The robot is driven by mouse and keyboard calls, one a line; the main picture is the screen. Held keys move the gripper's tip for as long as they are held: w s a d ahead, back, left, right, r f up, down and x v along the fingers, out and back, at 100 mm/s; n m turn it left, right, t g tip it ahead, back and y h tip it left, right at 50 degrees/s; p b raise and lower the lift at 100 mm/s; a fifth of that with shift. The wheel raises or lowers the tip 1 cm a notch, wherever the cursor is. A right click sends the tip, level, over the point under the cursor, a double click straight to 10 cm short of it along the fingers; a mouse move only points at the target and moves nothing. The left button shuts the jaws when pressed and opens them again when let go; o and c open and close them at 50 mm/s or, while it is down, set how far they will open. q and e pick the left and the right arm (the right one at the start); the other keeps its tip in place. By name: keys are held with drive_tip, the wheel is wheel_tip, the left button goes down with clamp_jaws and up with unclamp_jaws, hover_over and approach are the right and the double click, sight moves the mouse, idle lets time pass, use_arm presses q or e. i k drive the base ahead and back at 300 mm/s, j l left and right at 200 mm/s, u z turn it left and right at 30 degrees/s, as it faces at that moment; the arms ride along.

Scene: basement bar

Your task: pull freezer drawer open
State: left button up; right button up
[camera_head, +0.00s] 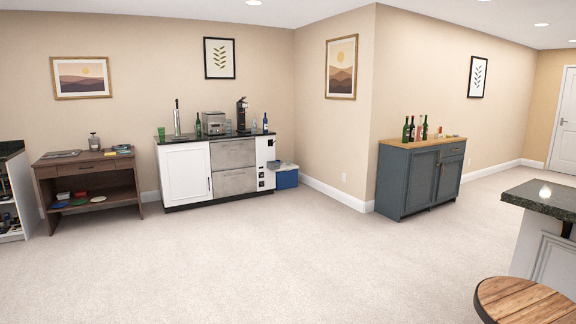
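Two stacked stainless drawer fronts show in the bar cabinet against the far wall, an upper drawer (233,154) and a lower drawer (235,182). Both look shut. I cannot tell from this distance whether either is the freezer drawer. A white cabinet door (184,172) is on their left and a narrow white panel (265,163) on their right. A dark countertop (165,140) tops the unit. Neither of my grippers is in view.
Open carpet (260,260) lies before the cabinet. A brown wooden desk (88,165) stands to its left, a blue cooler (286,178) to its right. A blue-grey cabinet (405,182) stands further right. A round wooden stool (525,301) and dark counter (550,197) are at near right.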

sight(242, 180)
drive_tip(key=i+j+u, duration=0.2)
drive_tip(key=i, duration=0.2)
drive_tip(key=i+u, duration=0.2)
drive_tip(key=i, duration=0.25)
drive_tip(key=i+u, duration=0.2)
drive_tip(key=i, duration=5.9)
drive_tip(key=i+j, duration=0.1)
drive_tip(key=i, duration=1.55)
drive_tip(key=l+z, duration=0.05)
drive_tip(key=l, duration=0.05)
